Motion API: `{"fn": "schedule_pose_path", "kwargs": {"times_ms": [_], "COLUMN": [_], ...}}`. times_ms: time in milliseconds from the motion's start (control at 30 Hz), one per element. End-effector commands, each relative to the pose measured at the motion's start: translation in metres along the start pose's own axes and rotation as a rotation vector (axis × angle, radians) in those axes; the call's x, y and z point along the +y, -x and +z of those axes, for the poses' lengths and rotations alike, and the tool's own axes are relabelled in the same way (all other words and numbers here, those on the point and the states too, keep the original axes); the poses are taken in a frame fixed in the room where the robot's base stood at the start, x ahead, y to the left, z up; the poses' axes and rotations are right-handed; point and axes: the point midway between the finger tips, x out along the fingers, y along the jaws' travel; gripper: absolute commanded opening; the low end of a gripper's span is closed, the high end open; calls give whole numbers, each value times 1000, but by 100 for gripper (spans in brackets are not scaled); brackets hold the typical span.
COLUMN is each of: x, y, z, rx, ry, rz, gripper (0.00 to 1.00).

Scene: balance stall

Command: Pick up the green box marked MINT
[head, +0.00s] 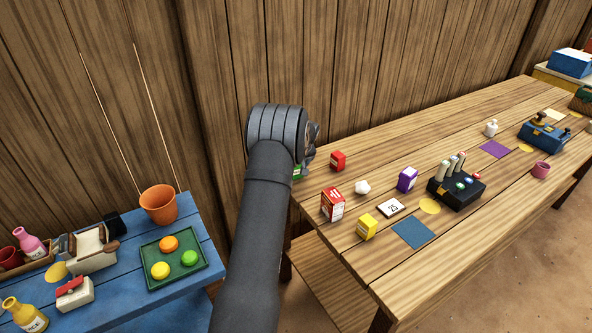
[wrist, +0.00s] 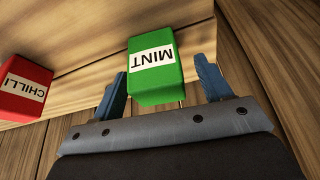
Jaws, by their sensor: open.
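The green box marked MINT (wrist: 153,82) shows in the wrist view near the table's edge, its label upside down to me. My gripper (wrist: 163,82) is open, with one blue finger on the left of the box and one on the right. The box's near end reaches in between the fingers, with a gap on both sides. In the head view only a small piece of the green box (head: 297,173) shows; my arm and gripper hide the rest.
A red CHILLI box (wrist: 22,88) lies to the left of the left finger in the wrist view. On the wooden table (head: 440,130) stand a red-and-white box (head: 332,204), a yellow box (head: 366,227) and a purple box (head: 407,179). A wooden wall rises behind.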

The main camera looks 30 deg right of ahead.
Motion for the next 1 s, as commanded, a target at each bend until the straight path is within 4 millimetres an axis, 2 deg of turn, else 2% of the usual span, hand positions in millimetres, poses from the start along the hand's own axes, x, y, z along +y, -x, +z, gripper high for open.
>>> {"fn": "schedule_pose_path", "kwargs": {"times_ms": [100, 133, 367, 767, 867, 1000], "x": [0, 0, 0, 0, 0, 0], "y": [0, 0, 0, 7, 16, 39], "z": [0, 0, 0, -3, -7, -16], "rx": [0, 0, 0, 2, 2, 3], "ry": [0, 0, 0, 0, 1, 2], "rz": [0, 0, 0, 1, 1, 2], "gripper": [71, 67, 22, 21, 21, 21]}}
